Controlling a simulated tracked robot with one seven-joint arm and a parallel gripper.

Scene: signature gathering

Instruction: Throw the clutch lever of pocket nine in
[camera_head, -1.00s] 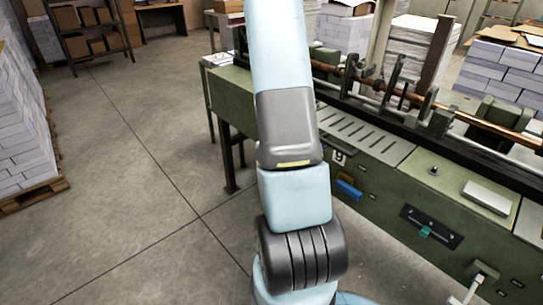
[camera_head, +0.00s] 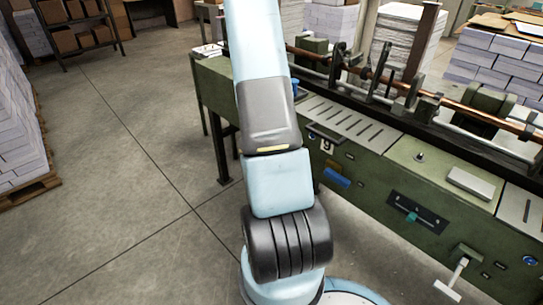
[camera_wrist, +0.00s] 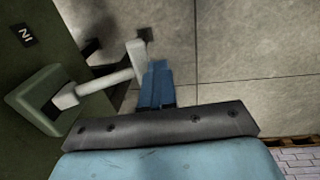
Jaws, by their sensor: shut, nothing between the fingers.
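In the wrist view a white clutch lever (camera_wrist: 98,86) juts from a green bracket (camera_wrist: 38,98) on the machine's side and ends in a cross-piece. A dark "IN" label (camera_wrist: 26,35) is beside it. My gripper (camera_wrist: 158,66) is shut and empty, its blue fingers close to the right of the lever's end; I cannot tell whether they touch. In the head view the "9" plate (camera_head: 327,145) is on the green machine front, just right of my arm. My gripper and this lever are hidden there.
In the head view another white lever (camera_head: 452,279) sticks out lower right, and a blue part (camera_head: 337,177) sits below the plate. The long green machine (camera_head: 400,180) fills the right side. Open floor (camera_head: 110,180) lies left, with a loaded pallet (camera_head: 25,188) at the edge.

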